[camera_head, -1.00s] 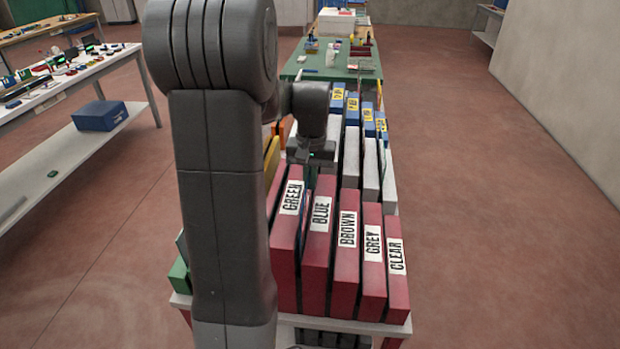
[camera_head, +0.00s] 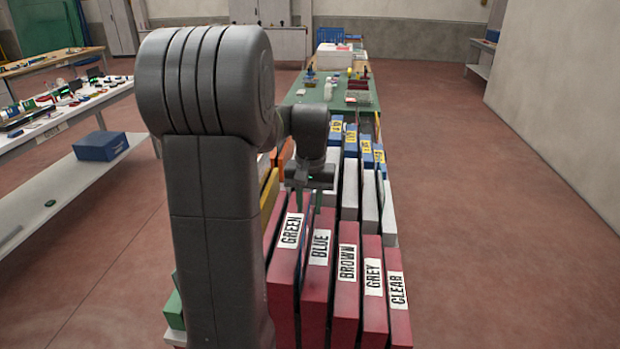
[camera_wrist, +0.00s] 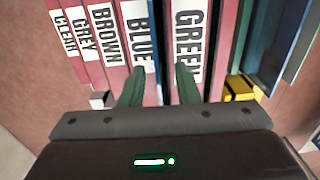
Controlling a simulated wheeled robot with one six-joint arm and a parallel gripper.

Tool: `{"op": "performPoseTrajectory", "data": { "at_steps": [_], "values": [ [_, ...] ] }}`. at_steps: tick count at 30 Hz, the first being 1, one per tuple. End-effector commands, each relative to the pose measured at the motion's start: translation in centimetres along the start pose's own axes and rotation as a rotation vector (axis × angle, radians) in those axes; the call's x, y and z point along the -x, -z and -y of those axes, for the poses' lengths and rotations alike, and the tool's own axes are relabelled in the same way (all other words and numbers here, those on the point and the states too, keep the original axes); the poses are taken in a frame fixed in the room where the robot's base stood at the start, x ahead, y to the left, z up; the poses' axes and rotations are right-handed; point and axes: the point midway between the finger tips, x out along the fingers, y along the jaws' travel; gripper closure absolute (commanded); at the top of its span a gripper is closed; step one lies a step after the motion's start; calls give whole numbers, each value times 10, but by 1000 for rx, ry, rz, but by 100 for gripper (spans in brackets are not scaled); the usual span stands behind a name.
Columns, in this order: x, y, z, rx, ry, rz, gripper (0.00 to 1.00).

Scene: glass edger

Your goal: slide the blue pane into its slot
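My gripper (camera_head: 309,203) hangs over the far ends of the red dividers. In the wrist view, its two dark green fingers (camera_wrist: 159,88) stand apart with no pane clearly held between them. A thin bluish edge, seemingly the blue pane (camera_wrist: 153,40), shows in the gap between the BLUE divider (camera_wrist: 141,70) and the GREEN divider (camera_wrist: 190,80). In the head view, a dark bluish line shows in the same gap. Most of that pane is hidden by the dividers, so its depth cannot be told.
BROWN, GREY and CLEAR dividers (camera_head: 398,315) stand to the right. A green bench (camera_head: 345,103) lies beyond. A table with a blue box (camera_head: 101,146) is at left. The floor at right is clear.

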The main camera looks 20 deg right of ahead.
Motion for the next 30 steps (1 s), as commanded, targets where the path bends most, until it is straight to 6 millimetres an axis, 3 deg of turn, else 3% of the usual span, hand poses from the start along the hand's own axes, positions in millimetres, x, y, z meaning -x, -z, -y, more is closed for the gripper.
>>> {"op": "performPoseTrajectory", "data": {
  "at_steps": [6,13,19,30],
  "values": [
    [52,1,0,0,0,-7,71],
    [93,1,0,0,0,-3,71],
    [106,0,0,0,0,-2,71],
    [107,0,0,0,0,-2,71]
  ]
}}
